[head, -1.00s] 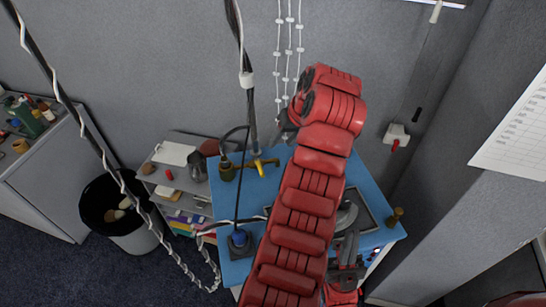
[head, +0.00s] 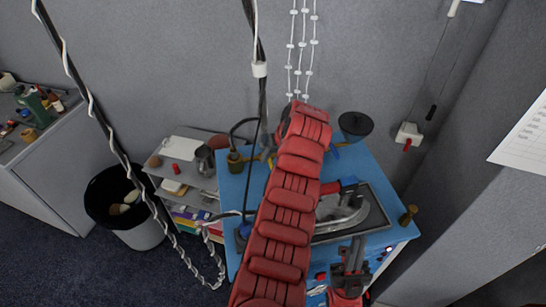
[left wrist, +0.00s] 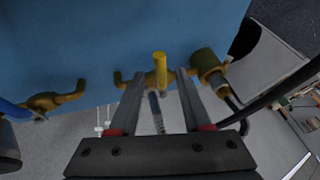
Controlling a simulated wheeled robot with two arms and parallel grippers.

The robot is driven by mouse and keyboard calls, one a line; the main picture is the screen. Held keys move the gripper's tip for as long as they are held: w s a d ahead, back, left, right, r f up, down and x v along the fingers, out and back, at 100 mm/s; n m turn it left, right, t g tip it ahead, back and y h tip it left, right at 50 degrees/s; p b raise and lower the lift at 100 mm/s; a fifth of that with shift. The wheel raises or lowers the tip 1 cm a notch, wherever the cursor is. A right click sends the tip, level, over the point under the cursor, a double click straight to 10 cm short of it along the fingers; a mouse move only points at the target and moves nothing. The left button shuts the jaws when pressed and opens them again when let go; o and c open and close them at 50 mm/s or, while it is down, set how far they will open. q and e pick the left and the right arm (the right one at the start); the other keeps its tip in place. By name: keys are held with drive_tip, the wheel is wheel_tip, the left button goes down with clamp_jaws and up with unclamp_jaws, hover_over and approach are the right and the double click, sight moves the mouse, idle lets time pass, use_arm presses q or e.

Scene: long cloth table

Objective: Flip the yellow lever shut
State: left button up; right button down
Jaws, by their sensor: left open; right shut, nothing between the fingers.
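The yellow lever (left wrist: 160,66) stands up from a brass fitting (left wrist: 151,80) on the blue surface in the left wrist view. My left gripper (left wrist: 158,92) is open, with one finger on each side of the lever in that picture; I cannot tell whether either touches it. In the head view my red padded left arm covers the lever and most of the left gripper. My right gripper (head: 352,258) is shut and empty, low at the front of the blue bench (head: 234,190).
A black disc (head: 356,125) stands behind. A brass fitting (head: 407,215) is at the right edge. A bin (head: 135,222) and shelves (head: 178,160) stand left.

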use_arm(q)
drive_tip(key=shift+s+a, duration=0.1)
drive_tip(key=shift+c, duration=1.1)
clamp_jaws()
idle(0.3)
